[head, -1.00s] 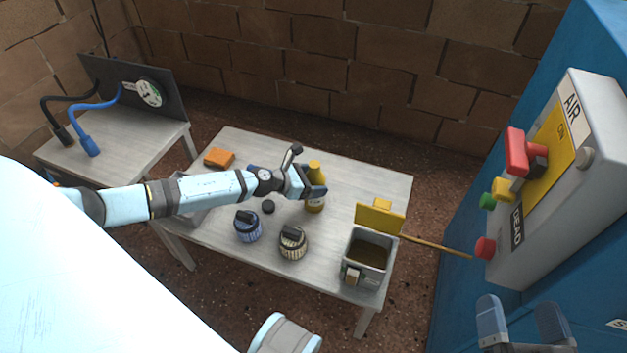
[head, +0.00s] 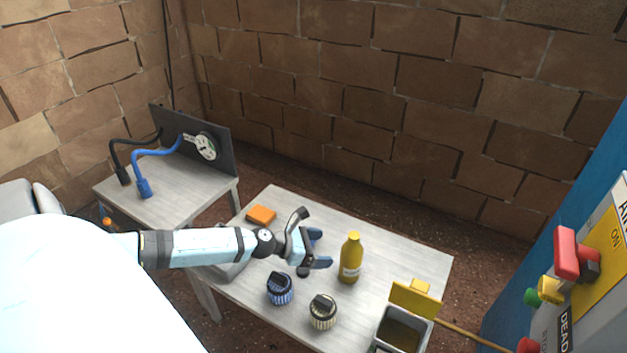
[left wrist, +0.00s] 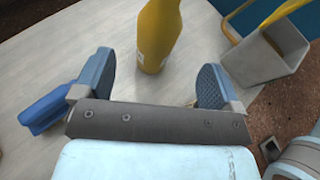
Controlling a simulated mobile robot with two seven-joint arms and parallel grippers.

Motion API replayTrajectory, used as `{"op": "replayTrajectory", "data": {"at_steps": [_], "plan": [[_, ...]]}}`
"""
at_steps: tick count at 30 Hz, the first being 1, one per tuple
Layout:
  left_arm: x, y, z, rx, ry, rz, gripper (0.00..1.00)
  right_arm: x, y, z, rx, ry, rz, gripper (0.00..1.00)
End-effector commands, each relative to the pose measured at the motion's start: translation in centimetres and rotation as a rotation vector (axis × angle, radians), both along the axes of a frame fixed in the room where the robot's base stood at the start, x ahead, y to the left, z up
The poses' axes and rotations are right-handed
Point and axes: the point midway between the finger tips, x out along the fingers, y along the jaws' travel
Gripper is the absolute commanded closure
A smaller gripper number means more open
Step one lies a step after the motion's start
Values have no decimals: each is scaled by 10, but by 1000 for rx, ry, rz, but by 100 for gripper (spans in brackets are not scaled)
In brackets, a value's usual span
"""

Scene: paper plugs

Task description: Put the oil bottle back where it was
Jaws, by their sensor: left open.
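The yellow oil bottle (head: 350,260) stands upright on the grey table (head: 400,250), right of the middle, with a pale label low on its side. My left gripper (head: 319,249) is just left of it, open and empty, its blue fingers apart from the bottle. In the left wrist view the bottle (left wrist: 157,40) stands ahead of the open gripper (left wrist: 155,76), between the lines of the two fingers, with its top cut off by the frame. My right gripper is not in view.
An open grey box (head: 404,332) with a yellow lid is at the right front. An orange block (head: 261,215) lies at the back left. The table's back right is clear.

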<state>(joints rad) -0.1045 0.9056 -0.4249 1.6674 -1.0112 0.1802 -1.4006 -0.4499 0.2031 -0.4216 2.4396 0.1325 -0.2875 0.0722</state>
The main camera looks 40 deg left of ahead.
Motion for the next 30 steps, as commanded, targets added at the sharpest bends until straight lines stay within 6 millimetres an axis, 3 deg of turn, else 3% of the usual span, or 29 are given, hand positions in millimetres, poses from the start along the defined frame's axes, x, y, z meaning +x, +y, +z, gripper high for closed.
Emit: {"op": "replayTrajectory", "data": {"at_steps": [11,14,17,19,21,24,27,30], "plan": [[-15,9,8,-1,1,-1,10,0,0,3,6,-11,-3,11],[-19,-9,9,-88,22,25,10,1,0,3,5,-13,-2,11],[-32,-61,19,-379,112,108,10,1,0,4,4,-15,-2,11],[-47,-115,38,-726,235,200,10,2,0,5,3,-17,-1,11],[-66,-170,68,-1143,416,299,10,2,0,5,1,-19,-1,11],[-92,-229,119,-1724,731,414,10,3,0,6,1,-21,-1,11],[-115,-267,171,-2208,1070,476,10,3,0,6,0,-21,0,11],[-132,-287,213,-2545,1379,494,10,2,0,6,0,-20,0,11]]}}
